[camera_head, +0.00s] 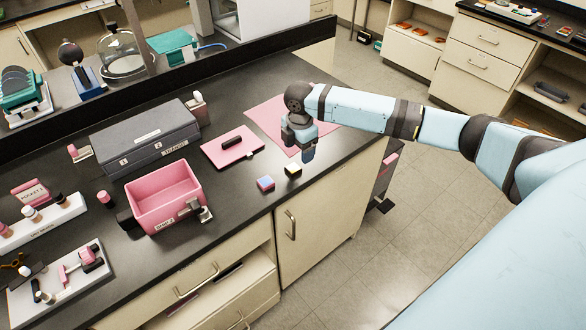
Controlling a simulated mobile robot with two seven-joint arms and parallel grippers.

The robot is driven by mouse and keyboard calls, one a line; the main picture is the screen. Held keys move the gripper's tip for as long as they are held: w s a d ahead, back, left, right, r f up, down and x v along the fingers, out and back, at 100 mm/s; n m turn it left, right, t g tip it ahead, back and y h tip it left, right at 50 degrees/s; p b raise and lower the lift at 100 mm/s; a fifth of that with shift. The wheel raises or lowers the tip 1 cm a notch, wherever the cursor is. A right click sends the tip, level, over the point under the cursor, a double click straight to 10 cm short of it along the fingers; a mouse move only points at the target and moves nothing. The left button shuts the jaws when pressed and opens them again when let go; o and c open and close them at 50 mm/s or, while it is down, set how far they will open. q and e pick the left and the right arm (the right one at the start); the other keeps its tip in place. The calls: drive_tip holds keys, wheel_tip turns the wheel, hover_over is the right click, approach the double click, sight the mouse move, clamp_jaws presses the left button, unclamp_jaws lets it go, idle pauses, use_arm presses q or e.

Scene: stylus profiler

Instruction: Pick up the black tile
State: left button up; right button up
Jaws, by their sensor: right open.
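A small dark block with a pale yellow top (293,170) lies on the black bench near its front edge. A black bar-shaped piece (232,141) lies on a pink plate (216,154) further left. I cannot tell for sure which of these is the black tile. My right gripper (302,150) points down, open, just above and behind the pale-topped block, over the front corner of a pink mat (267,117). Nothing shows between its fingers. My left gripper is not in view.
A pink-and-blue block (265,183) lies left of the pale-topped one. A pink bin (165,186) and a long grey case (146,140) stand further left. White trays with small parts lie at far left. A raised black ledge (250,57) runs along the back.

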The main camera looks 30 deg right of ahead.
sight(298, 165)
drive_tip(key=shift+w+d+f+p, duration=0.15)
drive_tip(key=shift+f+p, duration=0.1)
drive_tip(key=shift+f, duration=1.45)
drive_tip(key=shift+w+a+f+p, duration=0.1)
drive_tip(key=shift+w+f+p, duration=0.1)
drive_tip(key=shift+f, duration=1.5)
drive_tip(key=c, duration=1)
